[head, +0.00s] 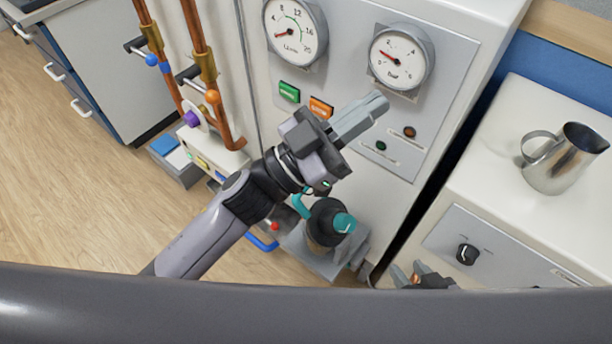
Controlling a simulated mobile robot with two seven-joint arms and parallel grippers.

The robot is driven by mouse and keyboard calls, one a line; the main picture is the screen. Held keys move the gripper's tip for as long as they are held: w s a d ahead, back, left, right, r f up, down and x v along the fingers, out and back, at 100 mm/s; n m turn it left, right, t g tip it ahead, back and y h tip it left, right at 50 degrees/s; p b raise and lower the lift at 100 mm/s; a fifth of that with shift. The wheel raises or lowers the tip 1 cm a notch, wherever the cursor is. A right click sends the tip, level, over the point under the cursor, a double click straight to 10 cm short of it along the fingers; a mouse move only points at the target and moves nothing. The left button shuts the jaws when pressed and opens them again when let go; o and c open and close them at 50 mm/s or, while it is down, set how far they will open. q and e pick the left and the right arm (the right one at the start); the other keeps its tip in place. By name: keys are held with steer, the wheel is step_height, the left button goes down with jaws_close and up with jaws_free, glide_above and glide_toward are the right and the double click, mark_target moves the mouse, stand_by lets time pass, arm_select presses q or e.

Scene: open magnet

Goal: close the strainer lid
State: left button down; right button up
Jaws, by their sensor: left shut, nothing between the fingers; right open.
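A dark, rounded fitting with a teal cap (328,222) and a teal handle sits low in front of the white cabinet, on a grey base. It may be the strainer; I cannot tell whether its lid is open or shut. My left gripper (376,108) is shut and empty, above this fitting in the picture, in front of the gauge panel. The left arm hides part of the area beside the fitting. My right gripper (408,274) shows at the bottom edge, right of the fitting, open; my own dark body hides its lower part.
Two round gauges (399,57) and green and orange buttons (321,108) are on the cabinet panel. Copper pipes (203,70) with valves stand at left. A metal pitcher (562,160) stands on the white counter at right. The wooden floor (60,190) is clear at left.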

arm_select(q)
steer(key=s+d+r+m+g, duration=0.2)
steer(key=s+d+m+g, duration=0.4)
steer(key=m+g, duration=0.55)
steer(key=s+d+f+m+g+y, duration=0.2)
steer(key=s+f+m+g+y, duration=0.25)
steer(key=g+y, duration=0.3)
steer(key=w+a+f+n+t+y+b, duration=0.1)
steer(key=w+a+f+n+t+y, duration=0.25)
steer(key=w+a+y, duration=0.35)
steer(key=w+a+f+n+t+y, duration=0.2)
steer(key=w+a+t+y, duration=0.3)
steer(key=w+a+y, duration=0.2)
steer(key=shift+h, duration=0.25)
steer(key=f, duration=0.3)
steer(key=f+b, duration=0.1)
steer(key=f, duration=0.6)
steer(key=shift+s+d+f, duration=0.25)
steer(key=shift+f, duration=0.05)
steer(key=shift+w+a+f, duration=0.35)
steer(key=shift+a+f, duration=0.1)
steer(key=shift+f, duration=0.3)
steer(key=shift+w+a+f, duration=0.35)
steer(key=shift+a+f, duration=0.1)
steer(key=shift+f, duration=0.25)
